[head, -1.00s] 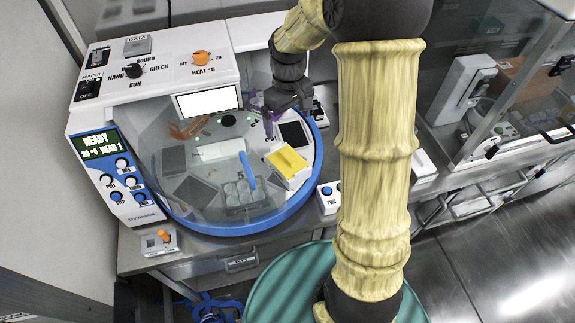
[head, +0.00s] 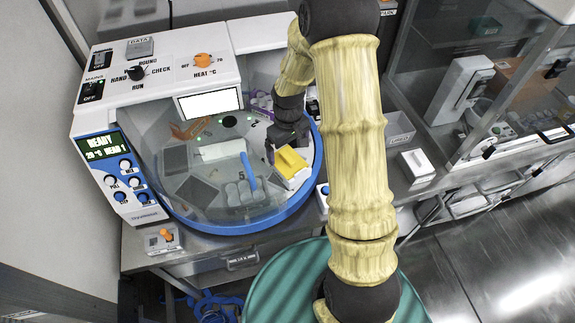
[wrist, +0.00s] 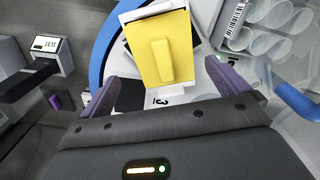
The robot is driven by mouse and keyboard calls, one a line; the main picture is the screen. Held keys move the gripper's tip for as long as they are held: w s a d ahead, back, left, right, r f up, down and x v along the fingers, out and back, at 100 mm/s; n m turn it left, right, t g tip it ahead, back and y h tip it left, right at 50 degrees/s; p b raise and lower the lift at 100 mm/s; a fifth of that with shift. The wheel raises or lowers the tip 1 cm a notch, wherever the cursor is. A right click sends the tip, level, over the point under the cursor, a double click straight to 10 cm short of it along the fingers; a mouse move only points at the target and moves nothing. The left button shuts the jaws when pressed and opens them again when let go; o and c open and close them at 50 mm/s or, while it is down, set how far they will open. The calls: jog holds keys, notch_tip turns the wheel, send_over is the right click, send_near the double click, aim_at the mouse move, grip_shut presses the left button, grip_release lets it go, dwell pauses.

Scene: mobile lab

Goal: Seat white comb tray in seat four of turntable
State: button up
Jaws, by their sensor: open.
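A white tray with a raised yellow top (head: 291,163) sits at the right side of the round turntable, inside its blue rim (head: 299,198). It is the likeliest match for the white comb tray, but no comb teeth show. In the wrist view the tray (wrist: 128,14) lies ahead, its yellow top (wrist: 178,64) bearing a raised grip. My gripper (head: 270,152) is low beside the tray. Its purple fingers are open (wrist: 162,74), one on each side of the tray's near end, with nothing held. A "3" label shows on the turntable below the tray. No seat-four label is readable.
A grey rack of clear tubes (head: 243,192) stands on the turntable, left of the tray, with a blue bar (head: 248,170) above it. Dark square seats (head: 196,192) lie further left. A clear cover spans much of the turntable. A white block (head: 416,164) lies on the bench right.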

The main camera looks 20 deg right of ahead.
aim_at(287, 157)
jog(key=shift+s+a+f+p, duration=0.15)
jog(key=shift+f+p, duration=0.35)
jog(key=shift+f, duration=0.8)
jog(key=shift+s+a+f+p, duration=0.15)
jog(key=shift+f+p, duration=0.35)
jog(key=shift+f, duration=0.8)
jog(key=shift+d, duration=0.1)
jog(key=shift+c, duration=0.4)
jog(key=c, duration=1)
notch_tip(287, 157, up, 10)
jog(key=shift+r+b, duration=0.1)
jog(key=shift+b, duration=0.95)
